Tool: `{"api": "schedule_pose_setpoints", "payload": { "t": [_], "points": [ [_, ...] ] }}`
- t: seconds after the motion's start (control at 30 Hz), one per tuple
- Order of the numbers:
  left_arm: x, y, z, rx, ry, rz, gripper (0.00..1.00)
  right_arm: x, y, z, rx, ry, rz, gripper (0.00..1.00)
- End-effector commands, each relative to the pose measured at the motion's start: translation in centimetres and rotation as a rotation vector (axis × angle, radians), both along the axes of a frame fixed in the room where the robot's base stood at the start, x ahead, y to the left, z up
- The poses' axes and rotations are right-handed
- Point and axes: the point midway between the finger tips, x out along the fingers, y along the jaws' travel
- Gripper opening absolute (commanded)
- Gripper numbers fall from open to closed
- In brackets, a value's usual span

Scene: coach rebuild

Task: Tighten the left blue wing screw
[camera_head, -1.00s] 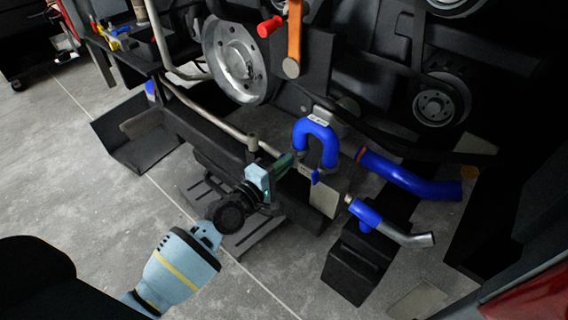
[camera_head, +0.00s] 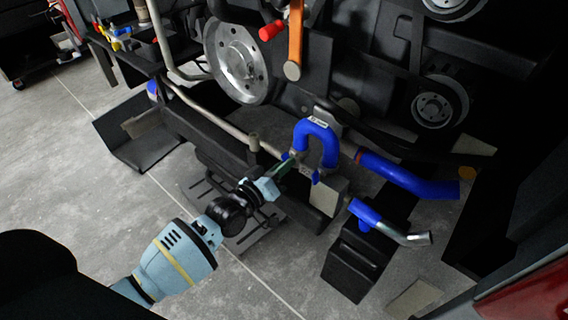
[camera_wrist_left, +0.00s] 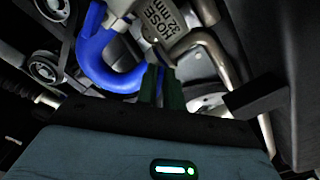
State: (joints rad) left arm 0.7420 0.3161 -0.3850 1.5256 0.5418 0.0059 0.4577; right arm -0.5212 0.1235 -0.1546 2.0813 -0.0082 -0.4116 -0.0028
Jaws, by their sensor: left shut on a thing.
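A blue U-shaped hose (camera_head: 316,127) stands with its two ends down on the hose fittings; it also shows in the wrist view (camera_wrist_left: 97,52). The left blue wing screw (camera_head: 285,156) is a small blue spot at the hose's left end. Another blue wing screw (camera_head: 316,177) is at its right end. My left gripper (camera_head: 287,165) reaches in from the lower left, its green fingers at the left wing screw and shut on it. My right gripper is not in view.
A tag marked HOSE 32 mm (camera_wrist_left: 166,24) hangs by the fittings. A blue hose (camera_head: 408,176) and a blue hose with a metal end (camera_head: 366,212) lie to the right. A metal pipe (camera_head: 215,120) runs left of my gripper. Open floor (camera_head: 70,200) lies at left.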

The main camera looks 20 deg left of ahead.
Motion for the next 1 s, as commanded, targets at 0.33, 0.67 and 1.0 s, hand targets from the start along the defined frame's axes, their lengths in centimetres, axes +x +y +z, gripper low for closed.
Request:
{"api": "schedule_pose_setpoints", "payload": {
  "t": [0.33, 0.67, 1.0],
  "points": [
    [0.1, 0.2, -0.1, 0.258, -0.092, 0.0, 0.0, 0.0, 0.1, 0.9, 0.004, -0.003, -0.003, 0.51],
    [0.1, 0.3, -0.1, 0.384, -0.138, 0.0, 0.0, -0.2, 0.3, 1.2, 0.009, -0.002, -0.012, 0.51],
    [0.1, 0.3, -0.2, 0.41, -0.148, 0.0, 0.0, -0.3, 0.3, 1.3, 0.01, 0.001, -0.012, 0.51]
  ]
}}
